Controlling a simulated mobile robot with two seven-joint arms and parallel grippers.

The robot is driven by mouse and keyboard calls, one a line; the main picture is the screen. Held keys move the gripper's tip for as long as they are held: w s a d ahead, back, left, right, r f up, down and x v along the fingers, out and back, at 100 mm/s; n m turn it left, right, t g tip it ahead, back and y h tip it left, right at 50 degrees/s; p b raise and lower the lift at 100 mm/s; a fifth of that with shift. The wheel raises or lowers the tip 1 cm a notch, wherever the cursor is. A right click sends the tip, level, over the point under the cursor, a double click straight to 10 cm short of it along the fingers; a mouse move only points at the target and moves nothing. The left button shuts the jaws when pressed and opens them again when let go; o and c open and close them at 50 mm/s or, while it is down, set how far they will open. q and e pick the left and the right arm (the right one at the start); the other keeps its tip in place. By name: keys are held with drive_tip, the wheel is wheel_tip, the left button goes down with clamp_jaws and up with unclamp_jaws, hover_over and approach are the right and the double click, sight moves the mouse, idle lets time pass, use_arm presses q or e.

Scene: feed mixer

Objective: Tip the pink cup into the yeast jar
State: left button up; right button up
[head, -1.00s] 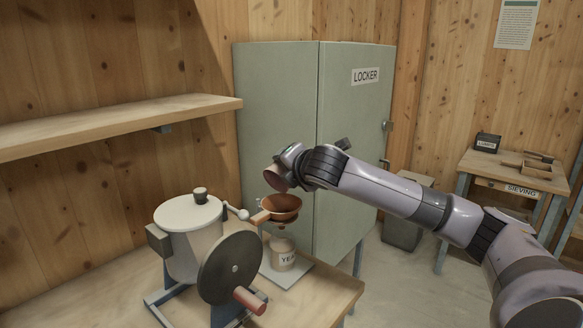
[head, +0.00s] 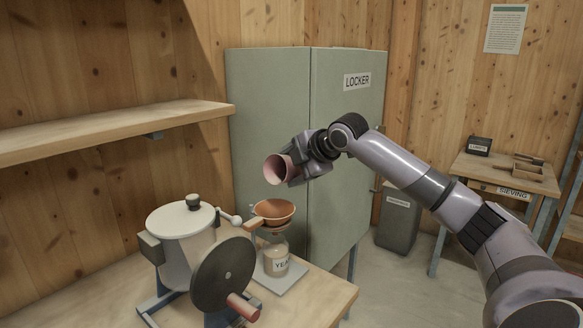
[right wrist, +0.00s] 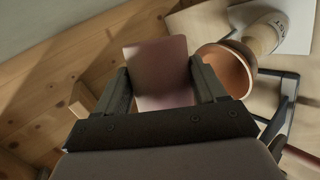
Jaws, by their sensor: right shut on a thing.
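The pink cup (head: 277,170) lies on its side in my right gripper (head: 293,171), its mouth facing left and toward the head camera. It is in the air above an orange-brown funnel (head: 274,209), apart from it. The yeast jar (head: 276,264), with its label partly readable, stands below the funnel on a pale plate. In the right wrist view the cup (right wrist: 160,72) sits between both fingers, the funnel (right wrist: 226,69) and jar (right wrist: 262,37) to its right. The cup's inside looks empty; the jar's contents are unclear. My left gripper is not in view.
A feed mixer with a white lid (head: 181,218), dark wheel (head: 223,272) and red handle stands left of the jar on the wooden table (head: 325,296). A green locker (head: 268,130) stands behind. A wooden shelf (head: 110,130) juts out at the left.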

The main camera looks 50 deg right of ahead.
drive_tip(key=shift+d+r+m+y, duration=0.2)
drive_tip(key=shift+r+m+y, duration=0.2)
drive_tip(key=shift+m+y, duration=0.55)
drive_tip(key=m+y, duration=0.1)
drive_tip(key=y, duration=0.1)
drive_tip(key=r+m+y, duration=0.1)
drive_tip(key=shift+d+y, duration=0.2)
drive_tip(key=shift+y, duration=0.15)
drive_tip(key=m+y, duration=0.1)
drive_tip(key=a+m+y, duration=0.1)
drive_tip(key=y, duration=0.1)
drive_tip(key=shift+a+f+m, duration=0.1)
drive_tip(key=shift+f+m, duration=0.25)
drive_tip(key=shift+f, duration=0.05)
drive_tip(key=shift+a+m+t+y+b, duration=0.2)
drive_tip(key=shift+m+t+y+b, duration=0.1)
drive_tip(key=shift+m+y+b, duration=0.4)
drive_tip(key=shift+r+p, duration=0.5)
drive_tip(key=shift+r, duration=0.15)
